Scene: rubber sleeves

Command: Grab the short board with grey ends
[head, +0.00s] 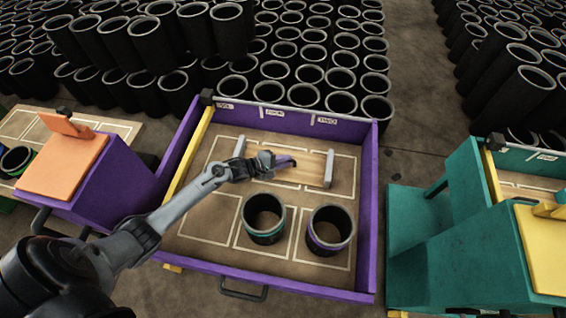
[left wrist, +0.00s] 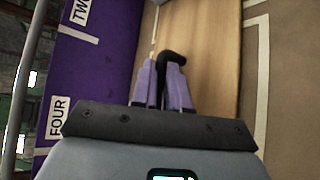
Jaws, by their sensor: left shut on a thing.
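The short board with grey ends (head: 312,166) lies in the upper part of the purple-walled tray (head: 369,190). I cannot tell whether the board is lifted. My right gripper is not in view.
Two black sleeves, one with a green band (head: 264,220) and one with a purple band (head: 328,230), stand upright in the tray's lower compartments. Many sleeves (head: 290,72) stand behind it. A teal station (head: 460,235) is at right, an orange-topped purple block (head: 65,165) at left.

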